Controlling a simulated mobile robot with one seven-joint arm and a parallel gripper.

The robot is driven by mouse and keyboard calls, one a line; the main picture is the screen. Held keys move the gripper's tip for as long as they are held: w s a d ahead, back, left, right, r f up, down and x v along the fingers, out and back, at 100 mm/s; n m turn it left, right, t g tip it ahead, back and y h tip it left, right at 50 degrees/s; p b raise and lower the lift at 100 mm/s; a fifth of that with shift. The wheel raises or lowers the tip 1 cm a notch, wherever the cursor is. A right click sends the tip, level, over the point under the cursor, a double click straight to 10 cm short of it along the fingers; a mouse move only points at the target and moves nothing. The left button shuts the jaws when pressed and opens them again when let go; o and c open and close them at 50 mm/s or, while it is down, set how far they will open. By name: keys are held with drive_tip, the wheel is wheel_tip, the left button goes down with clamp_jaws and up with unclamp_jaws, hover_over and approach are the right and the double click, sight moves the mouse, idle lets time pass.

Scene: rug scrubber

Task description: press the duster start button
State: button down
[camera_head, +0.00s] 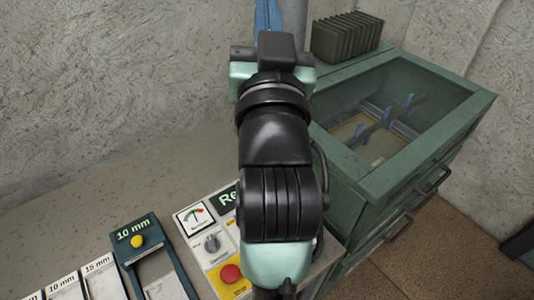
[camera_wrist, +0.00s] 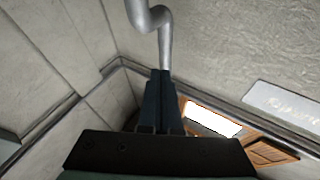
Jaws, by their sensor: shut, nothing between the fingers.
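No button in view is labelled as the duster start. A control panel (camera_head: 206,256) at the bottom centre of the head view carries a red button (camera_head: 231,273) on a yellow plate, a rotary knob (camera_head: 212,243) and a dial gauge (camera_head: 195,215). My arm covers the panel's right side and part of its "Re…" sign (camera_head: 227,199). A green cabinet (camera_head: 458,112) with a glazed top stands to the right. My gripper (camera_wrist: 161,75) is shut and empty in the wrist view, with walls and ceiling behind it. My arm covers much of the middle of the head view.
A dark green frame marked "10 mm" (camera_head: 121,237) with a yellow knob (camera_head: 137,241) lies left of the panel, beside several white labelled plates (camera_head: 102,276). A ribbed green block (camera_head: 345,37) sits behind the cabinet's glass. A grey pipe (camera_wrist: 150,20) shows in the wrist view.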

drive_tip(key=w+f+m+g+p, duration=0.1)
drive_tip(key=w+f+g+p, duration=0.35)
drive_tip(key=f, duration=0.55)
drive_tip(key=s+f+m+g+p, duration=0.2)
drive_tip(key=s+f+g+p, duration=0.2)
drive_tip(key=f, duration=1)
drive_tip(key=s+f+m+g+y+p, duration=0.1)
drive_tip(key=s+f+g+p, duration=0.3)
drive_tip(key=s+f+p, duration=0.4)
wheel_tip(320, 180, down, 7)
drive_tip(key=shift+r+m, duration=0.1)
drive_tip(key=shift+m, duration=0.6)
drive_tip(key=shift+s+g, duration=0.1)
drive_tip(key=shift+g, duration=0.15)
wheel_tip(320, 180, down, 9)
drive_tip(key=b, duration=0.7)
drive_tip(key=shift+r+b, duration=0.1)
drive_tip(key=shift+b, duration=0.25)
drive_tip(key=shift+f+b, duration=0.4)
